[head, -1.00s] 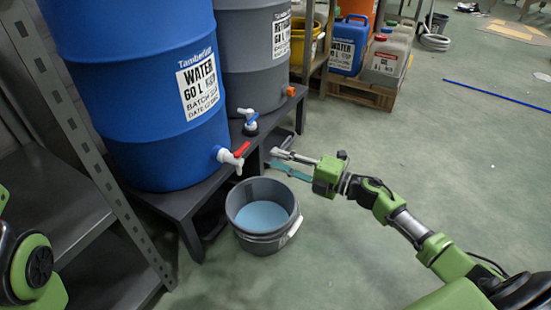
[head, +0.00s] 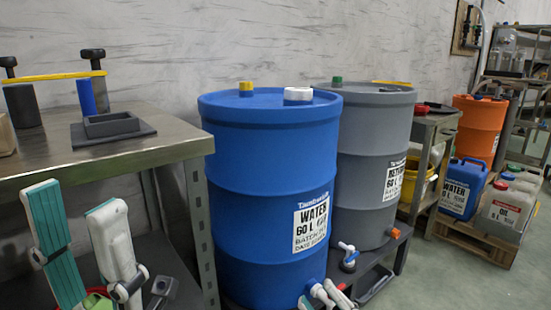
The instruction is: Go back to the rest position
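My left gripper (head: 82,250) is in the lower left of the head view, in front of the metal shelf. Its two pale fingers with teal pads point up and stand apart, with nothing between them. The blue water barrel (head: 265,190) stands upright in the middle.
A metal table (head: 150,152) at left carries dark weights, a yellow bar (head: 50,77) and a grey square holder (head: 112,125). A grey barrel (head: 372,150) stands right of the blue one. Jerrycans and an orange drum (head: 480,128) are further right. Free floor shows at lower right.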

